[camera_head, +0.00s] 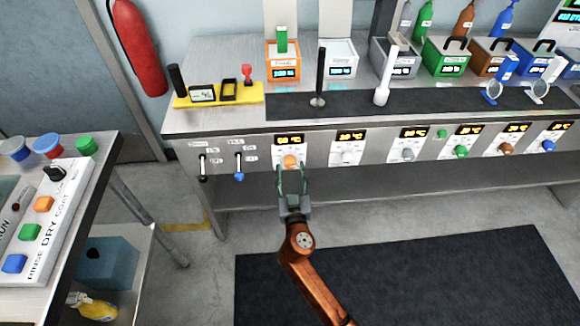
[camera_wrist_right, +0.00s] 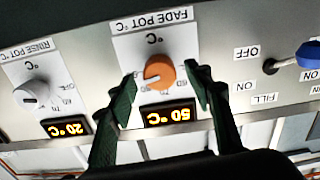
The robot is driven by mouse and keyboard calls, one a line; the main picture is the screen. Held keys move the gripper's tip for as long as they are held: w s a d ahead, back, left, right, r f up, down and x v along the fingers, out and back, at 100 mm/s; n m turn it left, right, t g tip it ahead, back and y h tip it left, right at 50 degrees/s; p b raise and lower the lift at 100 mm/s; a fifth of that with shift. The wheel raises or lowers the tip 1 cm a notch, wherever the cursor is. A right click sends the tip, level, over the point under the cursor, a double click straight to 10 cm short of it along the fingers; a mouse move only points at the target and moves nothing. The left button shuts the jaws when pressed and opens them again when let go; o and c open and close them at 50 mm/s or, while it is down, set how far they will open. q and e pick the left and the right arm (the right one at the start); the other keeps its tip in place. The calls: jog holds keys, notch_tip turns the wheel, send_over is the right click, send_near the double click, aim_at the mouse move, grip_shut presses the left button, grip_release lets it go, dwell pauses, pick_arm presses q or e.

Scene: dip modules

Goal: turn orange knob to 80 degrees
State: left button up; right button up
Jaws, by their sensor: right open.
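The orange knob (camera_head: 290,162) sits on the front panel of the bench, under a lit display (camera_head: 289,140). In the right wrist view the orange knob (camera_wrist_right: 160,73) is on a white plate labelled "FADE POT °C", and its display (camera_wrist_right: 168,113) appears to read 50 °C. My right gripper (camera_head: 291,178) is in front of the knob. In the right wrist view its dark green fingers (camera_wrist_right: 162,82) are open, one on each side of the knob, with a gap visible on both sides. My left gripper is not in view.
A white-grey knob (camera_wrist_right: 36,93) labelled "RINSE POT" is the neighbour on the panel. A blue lever switch (camera_wrist_right: 308,54) is on the other side. Several more knobs line the panel. A red extinguisher (camera_head: 137,45) hangs at left; a dark mat (camera_head: 400,280) covers the floor.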

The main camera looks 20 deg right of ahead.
jog(key=shift+x, duration=1)
jog(key=shift+c, duration=0.3)
jog(key=c, duration=1.1)
